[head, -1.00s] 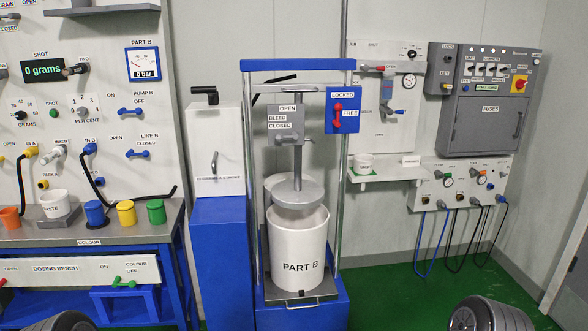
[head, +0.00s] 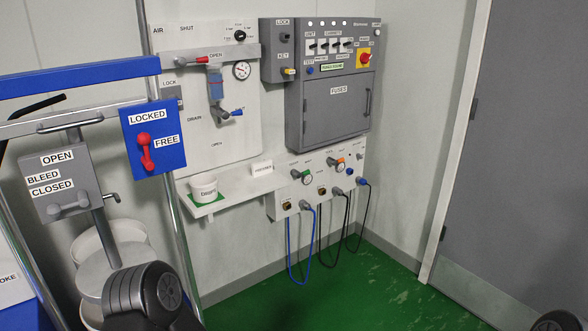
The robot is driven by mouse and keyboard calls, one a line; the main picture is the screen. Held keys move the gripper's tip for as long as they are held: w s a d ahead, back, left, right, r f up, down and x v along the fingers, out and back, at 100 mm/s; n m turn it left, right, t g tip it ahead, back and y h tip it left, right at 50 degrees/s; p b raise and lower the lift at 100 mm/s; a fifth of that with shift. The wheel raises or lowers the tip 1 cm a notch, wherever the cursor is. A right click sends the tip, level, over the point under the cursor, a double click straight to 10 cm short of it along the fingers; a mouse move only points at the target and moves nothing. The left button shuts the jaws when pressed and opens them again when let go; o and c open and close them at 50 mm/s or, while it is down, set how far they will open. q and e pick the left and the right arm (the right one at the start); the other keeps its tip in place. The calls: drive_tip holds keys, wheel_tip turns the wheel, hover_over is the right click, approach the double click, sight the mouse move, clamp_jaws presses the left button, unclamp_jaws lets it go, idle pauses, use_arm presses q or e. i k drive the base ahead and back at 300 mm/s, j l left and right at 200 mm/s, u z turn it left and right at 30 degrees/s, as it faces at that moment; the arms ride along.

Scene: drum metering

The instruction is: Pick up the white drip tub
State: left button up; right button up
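The white drip tub (head: 204,189) stands upright on a small white wall shelf (head: 226,203), over a green patch, below the air panel. Dark lettering shows on its front. Black and grey parts of my arms show at the bottom, one left of centre and one at the bottom right corner. Neither gripper's fingers are in view, and nothing of mine touches the tub.
The blue-topped press frame (head: 80,76) stands at the left, with a blue LOCKED/FREE plate (head: 153,138). A grey fuse cabinet (head: 338,110) is on the wall. Blue and black cables (head: 299,281) hang below a socket panel. Green floor (head: 345,290) is clear before the grey door (head: 515,170).

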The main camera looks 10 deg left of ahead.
sight(204, 186)
drive_tip(key=i+l+z, duration=0.15)
drive_tip(key=i+z, duration=0.3)
drive_tip(key=i+j+z, duration=0.1)
drive_tip(key=i+z, duration=0.3)
drive_tip(key=i, duration=0.15)
drive_tip(key=i+u, duration=0.35)
drive_tip(key=i, duration=0.15)
drive_tip(key=i+l+u, duration=0.3)
drive_tip(key=i, duration=0.15)
drive_tip(key=i+j+u, duration=0.1)
drive_tip(key=i+u, duration=0.45)
drive_tip(key=u, duration=0.3)
drive_tip(key=i+u, duration=0.4)
drive_tip(key=i+l+u, duration=0.2)
drive_tip(key=u, duration=0.25)
